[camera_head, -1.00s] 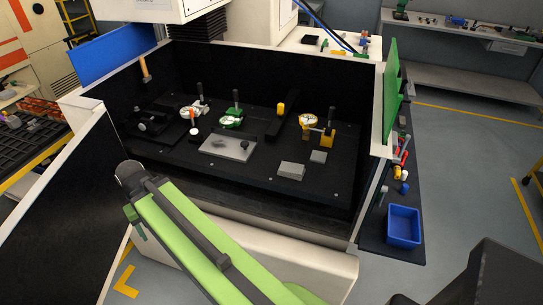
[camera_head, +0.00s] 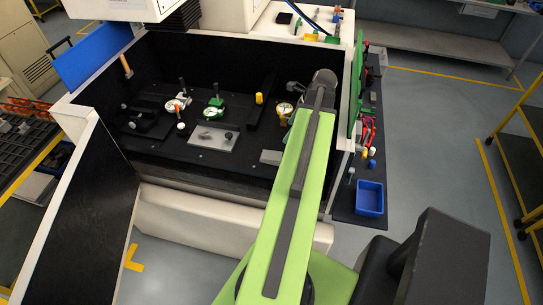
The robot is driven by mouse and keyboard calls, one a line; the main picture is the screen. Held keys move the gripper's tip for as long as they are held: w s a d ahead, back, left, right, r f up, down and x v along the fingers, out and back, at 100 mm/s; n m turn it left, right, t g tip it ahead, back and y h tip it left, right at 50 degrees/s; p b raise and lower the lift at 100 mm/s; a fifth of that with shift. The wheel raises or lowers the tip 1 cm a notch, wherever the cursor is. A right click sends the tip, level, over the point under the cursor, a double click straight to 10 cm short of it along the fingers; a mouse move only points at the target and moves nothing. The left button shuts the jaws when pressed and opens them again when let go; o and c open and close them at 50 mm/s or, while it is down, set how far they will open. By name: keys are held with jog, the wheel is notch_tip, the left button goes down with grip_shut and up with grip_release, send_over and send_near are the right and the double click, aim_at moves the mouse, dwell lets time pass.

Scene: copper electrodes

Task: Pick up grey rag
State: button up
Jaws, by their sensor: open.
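I cannot pick out the grey rag for certain. A grey flat-topped piece (camera_head: 271,157) lies on the black bed of the machine, partly covered by my arm. It could be a folded rag or a block. A grey plate (camera_head: 208,139) with a small dark piece on it lies further left. My arm's green link reaches up over the right side of the bed and ends in a dark rounded joint. My gripper's fingers are not visible; they seem hidden behind the arm.
The bed also holds a green-based dial gauge (camera_head: 214,112), another dial gauge (camera_head: 285,108) and a yellow-capped piece (camera_head: 259,98). An open door panel (camera_head: 85,215) stands at left. A blue bin (camera_head: 369,198) sits on the right shelf. Floor at far right is clear.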

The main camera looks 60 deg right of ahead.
jog(key=b, duration=1.1)
send_over(273, 156)
jog(key=s, duration=0.2)
jog(key=f, duration=1.1)
jog(key=shift+d+f, duration=0.25)
jog(key=shift+d, duration=0.05)
jog(key=shift+w, duration=0.15)
jog(key=b+x, duration=0.4)
jog(key=shift+s+d+f+b, duration=0.15)
jog(key=shift+s+f+b, duration=0.1)
jog(key=shift+f+b, duration=0.15)
jog(key=shift+w+f+b, duration=0.2)
jog(key=shift+f+b, duration=0.15)
jog(key=shift+r, duration=0.2)
jog(key=shift+f, duration=0.25)
